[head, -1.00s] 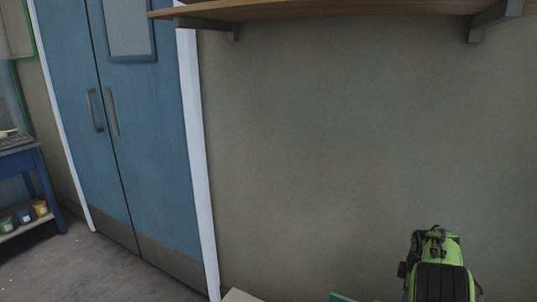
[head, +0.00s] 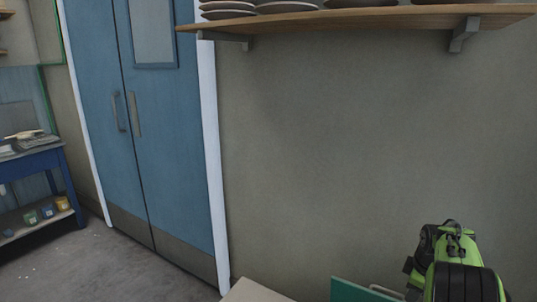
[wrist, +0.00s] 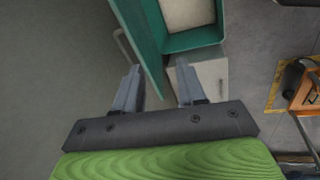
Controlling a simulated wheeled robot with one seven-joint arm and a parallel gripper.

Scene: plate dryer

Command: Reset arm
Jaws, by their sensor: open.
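In the wrist view my gripper (wrist: 158,88) is open, with its two grey fingers apart and nothing between them. Beyond the fingertips is a green open-topped box (wrist: 187,42) with a pale inside. In the head view my green and black arm shows at the lower right, and its gripper end is out of frame. A piece of a green panel (head: 352,290) shows just left of my arm at the bottom edge.
A wooden wall shelf (head: 370,18) with several plates (head: 228,14) is at the top. Blue double doors (head: 165,130) stand at left. A blue table (head: 40,160) with small pots is at far left. An orange object (wrist: 305,92) is at right in the wrist view.

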